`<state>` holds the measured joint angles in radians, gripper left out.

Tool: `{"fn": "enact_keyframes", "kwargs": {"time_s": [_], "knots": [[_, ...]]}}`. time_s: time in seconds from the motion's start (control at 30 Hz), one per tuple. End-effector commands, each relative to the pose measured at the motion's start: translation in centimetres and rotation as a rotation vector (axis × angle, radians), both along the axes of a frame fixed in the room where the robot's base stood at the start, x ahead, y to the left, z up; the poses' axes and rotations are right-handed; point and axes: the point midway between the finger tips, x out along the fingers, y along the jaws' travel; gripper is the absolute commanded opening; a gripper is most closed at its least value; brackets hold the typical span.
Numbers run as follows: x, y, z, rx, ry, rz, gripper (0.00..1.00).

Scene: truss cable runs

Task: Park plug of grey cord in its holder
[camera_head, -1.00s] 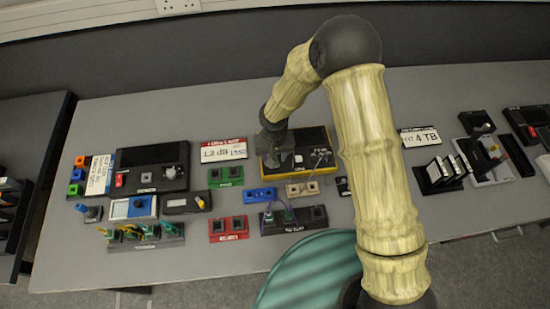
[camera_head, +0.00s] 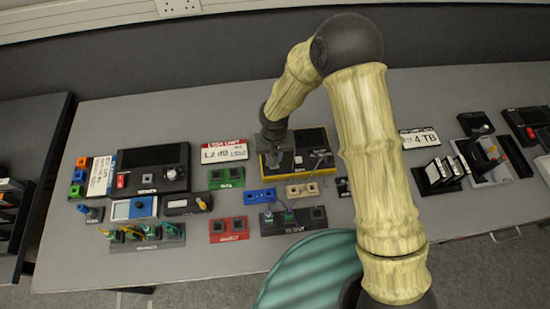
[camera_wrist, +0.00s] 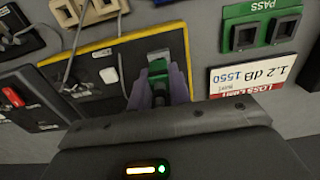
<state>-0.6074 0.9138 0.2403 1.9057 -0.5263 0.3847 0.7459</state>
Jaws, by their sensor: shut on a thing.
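My gripper (camera_wrist: 159,88) is shut on a small green plug with a dark rear end (camera_wrist: 158,72), between two purple-grey fingers. The plug is at a pale socket of the black, yellow-edged unit (camera_wrist: 55,120); I cannot tell how deep it sits. In the head view my gripper (camera_head: 273,156) is over the left part of that unit (camera_head: 328,166). Grey cord (camera_wrist: 75,50) runs from the unit's face to the beige two-slot holder (camera_wrist: 104,12), which is in front of the unit in the head view (camera_head: 302,190). The held plug's own cord is hidden.
A green PASS holder (camera_wrist: 262,28) and a red-topped label card (camera_wrist: 262,76) are close by. A blue holder (camera_head: 260,195), red holder (camera_head: 228,229) and dark tray (camera_head: 293,220) stand nearer the front. My arm covers the table's middle right.

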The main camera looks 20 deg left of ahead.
Motion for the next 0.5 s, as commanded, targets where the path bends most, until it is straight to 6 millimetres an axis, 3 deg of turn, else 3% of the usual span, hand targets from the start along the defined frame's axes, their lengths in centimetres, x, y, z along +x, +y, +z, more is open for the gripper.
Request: {"fn": "enact_keyframes", "kwargs": {"time_s": [0.5], "knots": [[0.0,0.0,2.3,0.0,-0.001,0.0,0.0]]}}
